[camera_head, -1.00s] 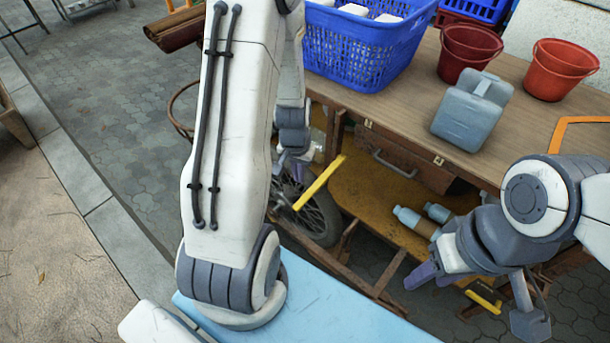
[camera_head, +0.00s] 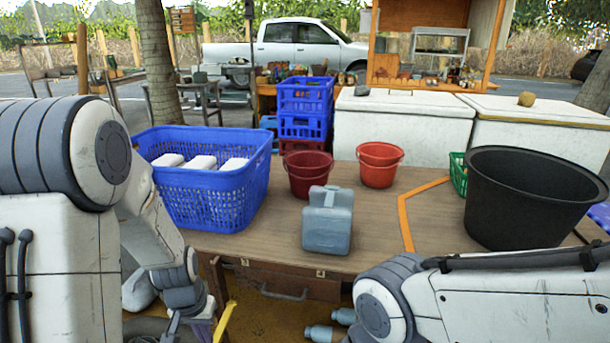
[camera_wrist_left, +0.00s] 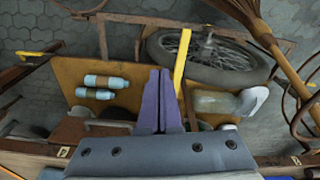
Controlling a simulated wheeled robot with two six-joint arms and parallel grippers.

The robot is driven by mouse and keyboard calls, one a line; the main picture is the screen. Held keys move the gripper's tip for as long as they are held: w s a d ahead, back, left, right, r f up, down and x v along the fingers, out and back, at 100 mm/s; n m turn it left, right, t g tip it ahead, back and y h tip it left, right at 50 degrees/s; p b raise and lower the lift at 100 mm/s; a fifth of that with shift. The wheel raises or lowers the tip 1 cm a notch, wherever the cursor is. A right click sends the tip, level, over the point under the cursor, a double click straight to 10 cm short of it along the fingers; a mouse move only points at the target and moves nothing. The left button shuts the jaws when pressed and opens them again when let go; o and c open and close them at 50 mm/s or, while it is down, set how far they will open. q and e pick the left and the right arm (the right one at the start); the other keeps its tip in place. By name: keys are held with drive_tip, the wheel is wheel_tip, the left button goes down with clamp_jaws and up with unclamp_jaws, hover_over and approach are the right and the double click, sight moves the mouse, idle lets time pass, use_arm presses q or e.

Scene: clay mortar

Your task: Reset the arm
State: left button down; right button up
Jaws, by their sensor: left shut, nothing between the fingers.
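My left gripper (camera_wrist_left: 159,75) shows in the left wrist view with its two purple fingers together and nothing between them. It points over the low wooden shelf under the table. In the head view, my left forearm hangs down at the lower left, and the gripper (camera_head: 200,329) is partly cut off by the bottom edge, left of the table's drawer. My right arm (camera_head: 500,300) reaches in from the lower right, in front of the table; its gripper is out of view.
The wooden table (camera_head: 270,225) carries a blue basket (camera_head: 210,195) with white items, two red buckets (camera_head: 308,175), a grey-blue jug (camera_head: 327,225) and a large black tub (camera_head: 520,200). In the wrist view, bottles (camera_wrist_left: 105,81), a wheel (camera_wrist_left: 240,60) and a yellow bar (camera_wrist_left: 180,65) lie close to the gripper.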

use_arm(q)
drive_tip(key=s+d+r+m, duration=0.2)
drive_tip(key=s+d+r, duration=0.15)
drive_tip(key=d, duration=0.35)
drive_tip(key=s+d+r+m, duration=0.2)
drive_tip(key=d+r, duration=0.3)
drive_tip(key=d, duration=0.2)
drive_tip(key=s+d+r+m+g+h, duration=0.1)
drive_tip(key=s+d+r+m, duration=0.35)
drive_tip(key=s, duration=0.65)
wheel_tip(320, 180, up, 15)
drive_tip(key=p, duration=1.4)
drive_tip(key=shift+s+d, duration=0.3)
drive_tip(key=shift+d, duration=0.05)
